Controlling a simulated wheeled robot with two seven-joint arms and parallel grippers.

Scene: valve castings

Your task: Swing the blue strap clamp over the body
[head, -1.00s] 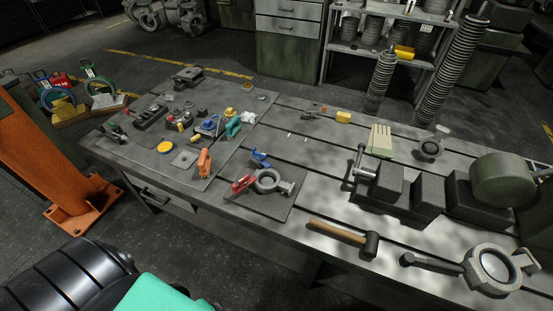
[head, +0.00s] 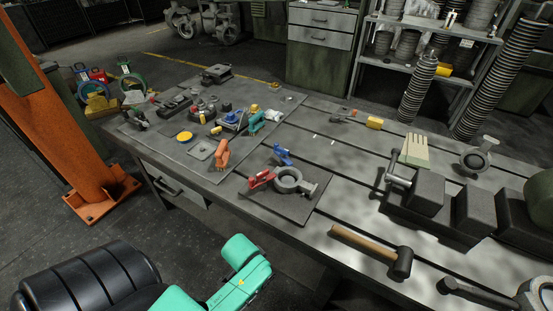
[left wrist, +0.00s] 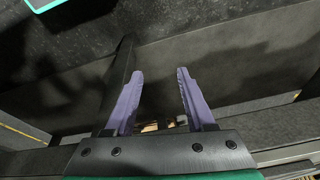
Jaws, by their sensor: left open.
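The blue strap clamp (head: 283,154) stands on a dark plate (head: 312,205) on the bench, just behind the grey ring-shaped valve body (head: 290,181). It looks swung back, off the body. A red clamp (head: 261,180) sits at the body's left side. My left gripper (left wrist: 156,75) shows only in the left wrist view, with its two purple fingers apart and nothing between them. Neither the clamp nor the body can be made out in that view. In the head view only green links of my left arm show, in front of the bench. My right gripper is not in view.
An orange drill-like tool (head: 221,155) and a teal one (head: 256,121) lie left of the plate. A wooden-handled mallet (head: 370,247) lies to its right. Dark blocks (head: 424,192) stand further right. An orange post (head: 62,120) rises left of the bench.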

